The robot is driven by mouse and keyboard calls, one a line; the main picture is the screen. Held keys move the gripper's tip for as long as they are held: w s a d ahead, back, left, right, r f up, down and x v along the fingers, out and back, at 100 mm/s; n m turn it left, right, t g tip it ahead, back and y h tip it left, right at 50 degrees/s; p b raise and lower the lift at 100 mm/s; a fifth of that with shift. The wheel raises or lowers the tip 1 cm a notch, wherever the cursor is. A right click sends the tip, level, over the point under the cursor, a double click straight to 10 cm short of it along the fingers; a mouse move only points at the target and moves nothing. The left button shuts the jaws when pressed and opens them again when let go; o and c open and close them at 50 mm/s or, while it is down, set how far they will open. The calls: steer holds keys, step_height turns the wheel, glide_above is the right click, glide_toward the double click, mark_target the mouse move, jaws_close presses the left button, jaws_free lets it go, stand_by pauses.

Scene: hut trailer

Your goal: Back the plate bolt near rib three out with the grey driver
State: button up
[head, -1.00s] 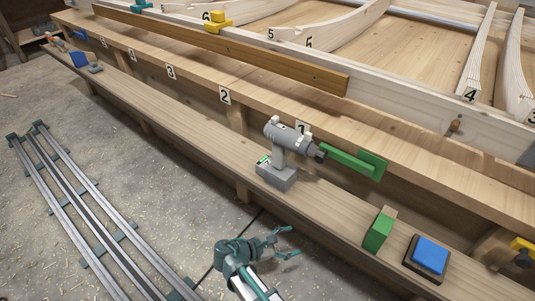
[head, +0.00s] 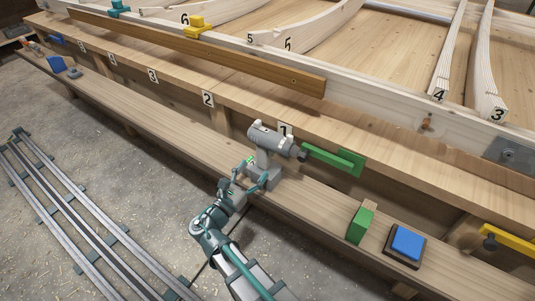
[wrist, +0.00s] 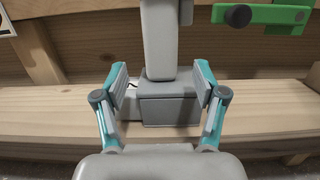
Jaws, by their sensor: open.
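The grey driver (head: 268,150) stands upright on its battery base on the lower wooden shelf, its nose pointing right toward a green bracket (head: 335,160). My gripper (head: 251,183) is open at the driver's lower body. In the wrist view my gripper's fingers (wrist: 161,82) stand on either side of the driver's handle and base (wrist: 168,100), with small gaps visible. The number 3 rib (head: 487,75) is at the upper right. A metal plate with a bolt (head: 508,153) sits on the frame beam just right of it.
A green block (head: 360,223) and a blue pad on a dark base (head: 407,243) lie on the shelf to the right. A yellow clamp (head: 508,240) is at the right edge. Floor rails (head: 75,215) run along the left.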

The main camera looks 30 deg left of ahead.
mark_target(261, 163)
steer(key=shift+w+r+b, duration=0.2)
steer(key=shift+w+b, duration=0.3)
steer(key=shift+w, duration=1)
steer(key=shift+w+r+b, duration=0.15)
steer(key=shift+w+b, duration=0.3)
steer(key=shift+w, duration=1.05)
steer(key=shift+c, duration=0.2)
jaws_close()
steer(key=shift+r, duration=0.1)
